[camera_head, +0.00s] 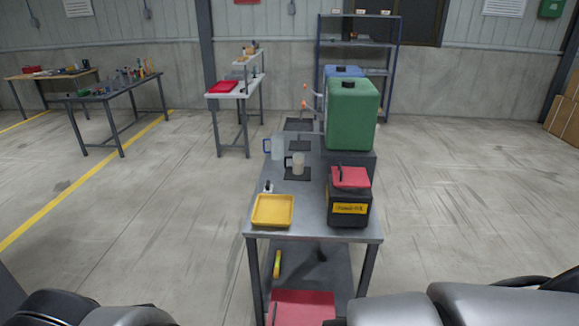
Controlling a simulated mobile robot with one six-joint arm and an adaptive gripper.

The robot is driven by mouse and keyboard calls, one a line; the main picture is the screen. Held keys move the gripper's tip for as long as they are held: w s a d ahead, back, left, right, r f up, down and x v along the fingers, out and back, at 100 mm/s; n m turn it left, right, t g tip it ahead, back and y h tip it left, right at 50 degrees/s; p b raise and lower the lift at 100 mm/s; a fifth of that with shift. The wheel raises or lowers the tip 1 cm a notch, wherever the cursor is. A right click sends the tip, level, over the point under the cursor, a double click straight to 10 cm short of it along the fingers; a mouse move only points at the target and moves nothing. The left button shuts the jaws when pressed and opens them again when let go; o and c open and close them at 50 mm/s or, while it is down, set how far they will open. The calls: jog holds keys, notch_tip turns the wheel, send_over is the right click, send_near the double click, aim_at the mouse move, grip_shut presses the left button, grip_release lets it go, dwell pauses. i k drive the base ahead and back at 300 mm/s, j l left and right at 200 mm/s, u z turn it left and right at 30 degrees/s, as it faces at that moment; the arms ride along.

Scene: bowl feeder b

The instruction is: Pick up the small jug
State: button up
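A small clear jug (298,163) with a whitish look stands upright on a dark square mat (297,176) on the metal workbench (308,208). Its handle appears to be on the left side. A larger clear jug (278,149) with a blue handle stands just behind it to the left. My gripper does not show in this view. Parts of my own body, grey and black, fill the bottom corners. Nothing touches the small jug as far as I can see.
A green canister (351,115) sits on a dark stand right of the jugs, with a blue one (341,71) behind. Floor on both sides is clear.

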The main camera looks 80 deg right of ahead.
aim_at(294, 164)
jog(key=i+l+z, duration=0.2)
jog(key=i+z, duration=1.25)
jog(key=i+j+z, duration=0.35)
jog(key=z, duration=0.15)
jog(key=i+l+z, duration=0.4)
jog(key=i, duration=0.2)
jog(key=i+z, duration=0.35)
jog(key=i, duration=0.25)
jog(key=i+z, duration=0.4)
jog(key=i, duration=0.25)
jog(key=i+l, duration=0.25)
jog(key=l, duration=0.15)
